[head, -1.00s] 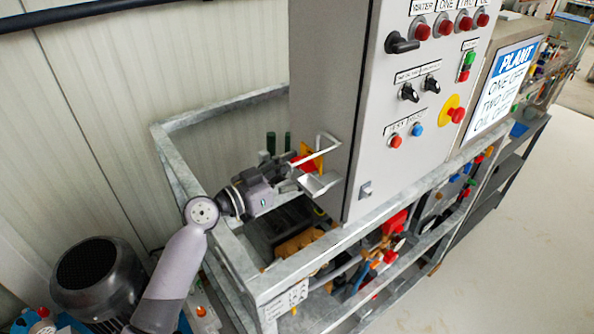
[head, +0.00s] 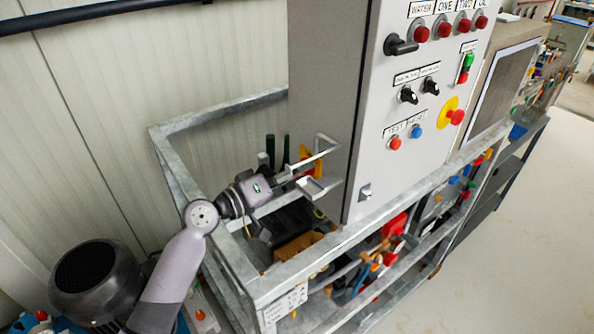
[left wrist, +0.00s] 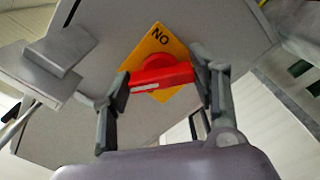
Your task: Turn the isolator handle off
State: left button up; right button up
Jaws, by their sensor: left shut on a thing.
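The isolator handle (left wrist: 165,76) is a red bar on a yellow square plate (left wrist: 160,46) in the left wrist view. The letters near the plate's top corner read "NO" in that view. The plate sits on the side wall of the grey control cabinet (head: 325,70). In the head view the yellow plate (head: 306,156) is partly hidden behind my gripper and a bracket. My left gripper (head: 290,177) reaches the handle from the left, and its fingers are shut on the two ends of the red bar. My right gripper is not in view.
A galvanised frame rail (head: 217,112) surrounds my wrist. The display screen (head: 505,82) right of the cabinet is dark grey. A dark motor (head: 97,282) stands at lower left.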

pick_arm(q)
jog(key=shift+r+n+p, duration=0.1)
jog(key=shift+n+p, duration=1.25)
jog(key=shift+n, duration=2.15)
jog(key=o, duration=1.2)
jog(key=shift+c, duration=0.2)
jog(key=shift+s+a, duration=0.1)
jog(key=v, duration=1.1)
jog(key=shift+s+a, duration=0.25)
jog(key=shift+a, duration=0.05)
